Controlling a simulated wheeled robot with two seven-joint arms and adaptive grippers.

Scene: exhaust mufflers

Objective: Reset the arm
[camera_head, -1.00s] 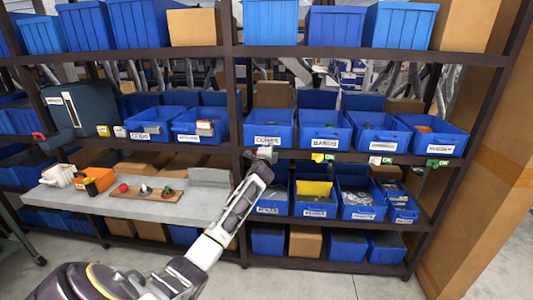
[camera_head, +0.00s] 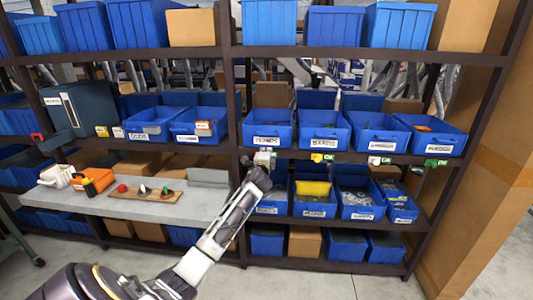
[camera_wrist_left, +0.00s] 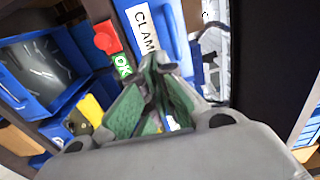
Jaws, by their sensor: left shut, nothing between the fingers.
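My left gripper (camera_head: 263,159) is in front of the right-hand rack, just below the blue bin labelled CLAMPS (camera_head: 268,129). Its fingers are drawn together and empty in the left wrist view (camera_wrist_left: 158,65). The fingertips show close to the CLAMPS label (camera_wrist_left: 143,28) there; whether they touch the bin I cannot tell. A red piece (camera_wrist_left: 106,38) and a green OK tag (camera_wrist_left: 122,65) are just left of the fingers. My left arm reaches up from the bottom left of the head view. My right gripper is not in view.
More labelled blue bins (camera_head: 323,132) stand along the same shelf, with others (camera_head: 315,199) on the shelf below. A grey workbench (camera_head: 200,205) at left carries a wooden board (camera_head: 145,194) and an orange item (camera_head: 94,182). Open floor lies in front.

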